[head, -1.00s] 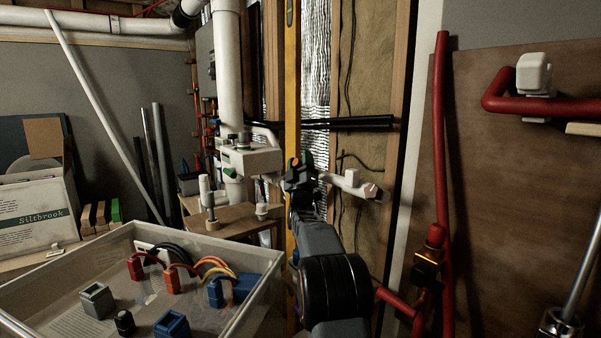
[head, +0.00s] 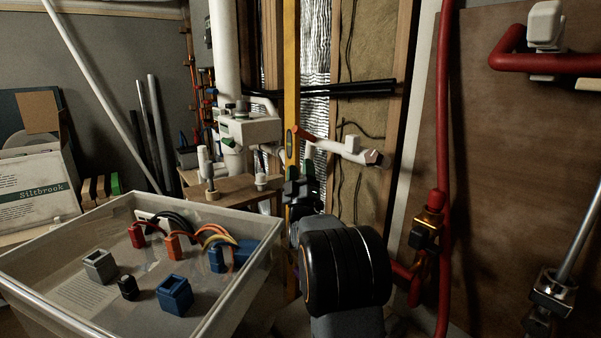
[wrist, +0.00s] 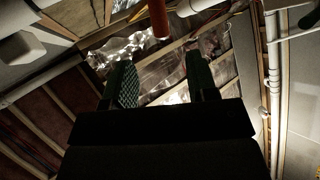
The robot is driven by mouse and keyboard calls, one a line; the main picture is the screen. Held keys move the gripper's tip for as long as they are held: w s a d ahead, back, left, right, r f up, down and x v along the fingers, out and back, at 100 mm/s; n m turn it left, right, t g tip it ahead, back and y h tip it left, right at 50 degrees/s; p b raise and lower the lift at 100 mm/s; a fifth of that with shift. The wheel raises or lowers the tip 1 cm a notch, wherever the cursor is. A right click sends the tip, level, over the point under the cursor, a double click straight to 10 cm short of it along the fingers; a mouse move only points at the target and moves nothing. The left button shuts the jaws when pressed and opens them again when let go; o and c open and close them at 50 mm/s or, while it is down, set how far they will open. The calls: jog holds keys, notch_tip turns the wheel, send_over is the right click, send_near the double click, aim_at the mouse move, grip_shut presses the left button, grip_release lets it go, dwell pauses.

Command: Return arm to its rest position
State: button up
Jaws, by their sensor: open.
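My gripper (head: 300,178) is in the middle of the head view, in front of the yellow level and just below a white pipe fitting (head: 350,150) with a red end (head: 304,133). In the wrist view my gripper (wrist: 161,78) has its two green-padded fingers spread apart with nothing between them. A red cylinder (wrist: 158,18) shows beyond and above the fingertips, apart from them. My dark arm link hides part of the wall's lower middle.
A clear bin (head: 262,235) with several connectors and wires stands at the left front. Red pipes (head: 443,120) run along the brown board at right, with a brass valve (head: 428,225). A white valve assembly (head: 248,130) sits behind the bin. A Siltbrook box (head: 35,190) is at far left.

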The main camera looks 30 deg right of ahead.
dwell(0.6)
jog(key=s+a+r+g+y+p, duration=0.1)
jog(key=a+r+g+y+p, duration=0.1)
jog(key=a+g+y+p, duration=0.35)
jog(key=a+r+g+y+p, duration=0.2)
jog(key=a+y+p, duration=0.3)
jog(key=a+p, duration=0.3)
jog(key=s+a+f+m+g+y+p, duration=0.1)
jog(key=s+a+g+p, duration=0.4)
jog(key=s, duration=0.7)
jog(key=s+a+f+m+g+y+p, duration=0.1)
jog(key=s+a+g+y+p, duration=0.2)
jog(key=s, duration=0.8)
jog(key=a+g+p, duration=0.2)
jog(key=a+g, duration=0.1)
jog(key=a, duration=0.1)
jog(key=shift+s+f+g, duration=0.35)
jog(key=shift+s, duration=0.05)
